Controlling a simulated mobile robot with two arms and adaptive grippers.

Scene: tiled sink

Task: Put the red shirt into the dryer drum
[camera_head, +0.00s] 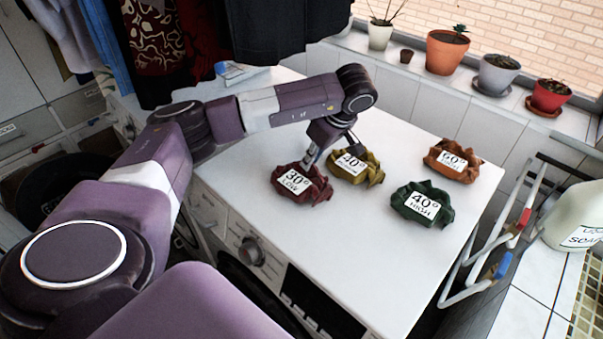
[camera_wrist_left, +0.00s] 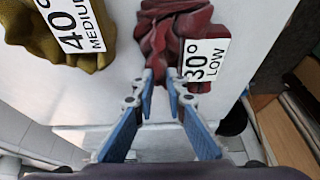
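The dark red shirt (camera_head: 287,183) is a crumpled bundle with a "30° LOW" label, lying at the front edge of the white appliance top (camera_head: 345,235). It also shows in the left wrist view (camera_wrist_left: 185,20). My left gripper (camera_head: 309,158) points down at its back edge. In the wrist view the two blue fingers (camera_wrist_left: 161,76) are at the cloth, with red cloth between their tips; whether they grip it is unclear. My right gripper is out of view. The appliance front has a dark round door (camera_head: 240,280), partly hidden by my arm. I cannot tell whether this is the dryer.
A mustard bundle (camera_head: 371,166) lies close beside the red one. A green bundle (camera_head: 422,204) and an orange bundle (camera_head: 453,161) lie further right. Clothes (camera_head: 275,30) hang above the back left. A drying rack (camera_head: 497,235) stands at the right. Potted plants (camera_head: 447,52) line the sill.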

